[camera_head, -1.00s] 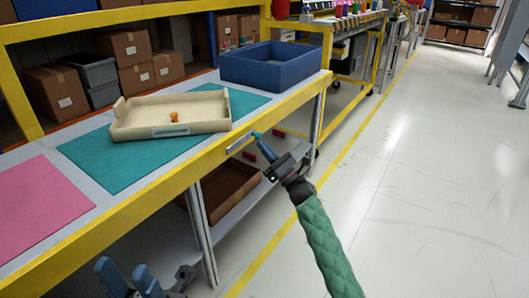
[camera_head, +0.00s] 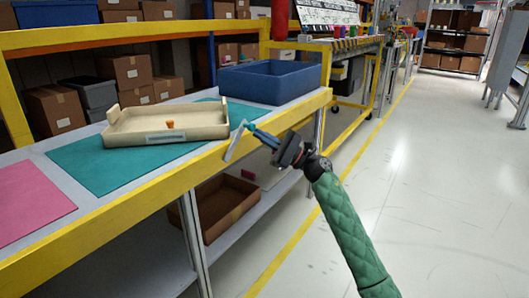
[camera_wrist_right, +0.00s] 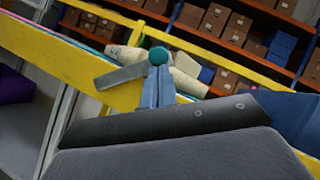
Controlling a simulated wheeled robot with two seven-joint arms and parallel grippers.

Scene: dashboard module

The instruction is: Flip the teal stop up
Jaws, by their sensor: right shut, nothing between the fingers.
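The teal stop shows as a grey bar (camera_head: 235,143) with a small teal tip (camera_head: 243,124) at its upper end. It sits at the yellow front edge of the table and slants steeply upward in the head view. In the right wrist view its round teal knob (camera_wrist_right: 158,56) shows just past my fingertips, and the grey bar (camera_wrist_right: 120,76) runs off to the left. My right gripper (camera_head: 252,130) is shut, with its blue fingers beside the teal tip. The wrist view also shows the shut fingers (camera_wrist_right: 158,78); whether they touch the knob is unclear. My left gripper is out of view.
A beige tray (camera_head: 140,135) with a small orange piece (camera_head: 170,124) lies on a teal mat (camera_head: 95,178). A blue bin (camera_head: 270,83) stands behind it. A brown box (camera_head: 212,208) sits on the shelf below. The floor to the right is clear.

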